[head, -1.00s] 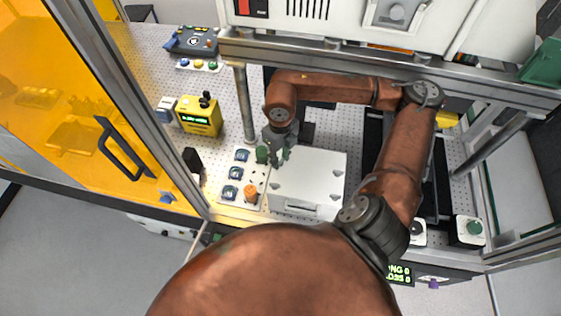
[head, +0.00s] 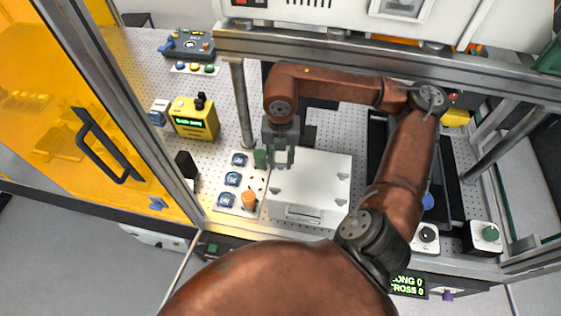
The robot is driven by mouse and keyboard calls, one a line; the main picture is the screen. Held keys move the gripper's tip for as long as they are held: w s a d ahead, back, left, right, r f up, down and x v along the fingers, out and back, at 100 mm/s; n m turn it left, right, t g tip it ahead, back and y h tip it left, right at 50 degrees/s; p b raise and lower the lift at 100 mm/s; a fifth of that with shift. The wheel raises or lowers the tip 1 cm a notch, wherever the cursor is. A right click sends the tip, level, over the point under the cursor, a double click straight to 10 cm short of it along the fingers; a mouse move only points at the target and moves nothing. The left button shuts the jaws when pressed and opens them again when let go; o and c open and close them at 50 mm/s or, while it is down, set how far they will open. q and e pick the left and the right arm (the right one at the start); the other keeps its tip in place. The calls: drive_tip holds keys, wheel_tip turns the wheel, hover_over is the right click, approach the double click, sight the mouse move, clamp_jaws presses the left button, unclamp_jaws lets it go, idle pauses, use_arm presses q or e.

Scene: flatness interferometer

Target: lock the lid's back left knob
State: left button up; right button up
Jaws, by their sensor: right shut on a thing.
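The white lid (head: 312,183) lies flat on the instrument bed inside the frame. Small dark marks show near its corners and a handle-like bar (head: 303,212) at its front edge. My right gripper (head: 281,160) points down at the lid's back left corner. Its fingers are closed around the back left knob, which they almost wholly hide. I cannot tell from this view which way the knob is turned. My left gripper is out of view.
A green block (head: 260,158) stands just left of the gripper. A panel with several blue-marked pieces (head: 232,179) and an orange cylinder (head: 249,200) lie left of the lid. A metal post (head: 241,103) and a yellow display box (head: 194,119) stand farther left. My right arm covers the right side.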

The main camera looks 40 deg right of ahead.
sight(280, 163)
drive_tip(key=shift+w+m, duration=0.1)
drive_tip(key=shift+m, duration=0.4)
drive_tip(key=shift+r, duration=0.1)
drive_tip(key=o, duration=1.1)
wheel_tip(280, 163, up, 12)
drive_tip(key=shift+f, duration=0.1)
idle(0.4)
